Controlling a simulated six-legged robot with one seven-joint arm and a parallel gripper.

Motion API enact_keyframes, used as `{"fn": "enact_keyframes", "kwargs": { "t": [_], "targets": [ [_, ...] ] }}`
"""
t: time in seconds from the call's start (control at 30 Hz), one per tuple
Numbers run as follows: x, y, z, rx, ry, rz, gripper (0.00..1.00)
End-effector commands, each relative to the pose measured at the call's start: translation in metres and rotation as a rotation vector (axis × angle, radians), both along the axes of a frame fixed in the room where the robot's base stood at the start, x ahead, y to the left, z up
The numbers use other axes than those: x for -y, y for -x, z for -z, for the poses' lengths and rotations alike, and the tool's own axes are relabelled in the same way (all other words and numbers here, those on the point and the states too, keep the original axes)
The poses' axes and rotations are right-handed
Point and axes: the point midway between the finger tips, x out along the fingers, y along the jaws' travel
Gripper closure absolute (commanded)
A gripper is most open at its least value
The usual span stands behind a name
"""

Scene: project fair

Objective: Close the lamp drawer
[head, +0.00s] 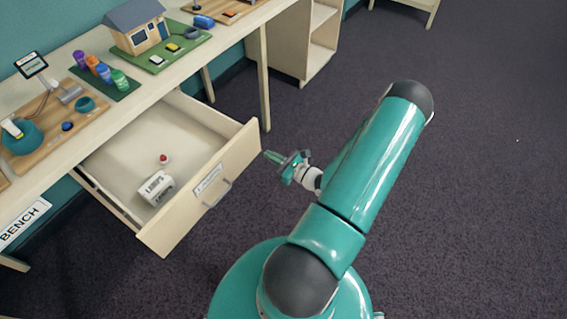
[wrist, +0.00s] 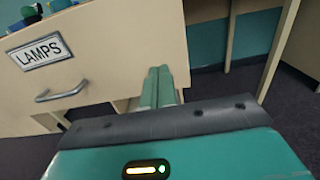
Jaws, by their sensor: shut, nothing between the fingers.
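The lamp drawer (head: 203,190) stands pulled out from under the bench in the head view. Its front carries a label and a grey bar handle (head: 218,193). In the wrist view the drawer front (wrist: 120,60) shows a label reading LAMPS (wrist: 40,52) and the handle (wrist: 62,92). A white box (head: 156,188) and a small red-topped item (head: 164,158) lie inside. My gripper (head: 272,156) is shut and empty, just right of the drawer front's far right end. In the wrist view its fingers (wrist: 158,86) are together in front of the panel's right end; I cannot tell if they touch it.
The bench top (head: 150,88) holds a model house (head: 140,28), several coloured bottles and a wooden board (head: 55,130) with parts. A bench leg (head: 264,80) and an open shelf unit (head: 305,45) stand behind. The dark carpet (head: 470,180) at right is clear.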

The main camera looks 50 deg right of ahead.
Motion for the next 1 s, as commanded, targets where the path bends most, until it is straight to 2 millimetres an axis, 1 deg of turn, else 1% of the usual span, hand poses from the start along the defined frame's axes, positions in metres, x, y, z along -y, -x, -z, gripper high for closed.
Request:
{"fn": "enact_keyframes", "kwargs": {
  "t": [0.03, 0.1, 0.2, 0.33, 0.5, 1.0],
  "targets": [
    [-0.001, -0.010, 0.000, 0.000, 0.000, -0.002, 1.00],
    [-0.002, -0.023, 0.000, 0.002, 0.001, -0.002, 1.00],
    [-0.003, -0.038, 0.000, 0.001, 0.001, -0.001, 1.00],
    [-0.004, -0.049, 0.000, -0.001, 0.001, 0.001, 1.00],
    [-0.004, -0.053, 0.000, -0.001, 0.001, 0.002, 1.00],
    [-0.004, -0.053, 0.000, -0.001, 0.001, 0.002, 1.00]
  ]
}}
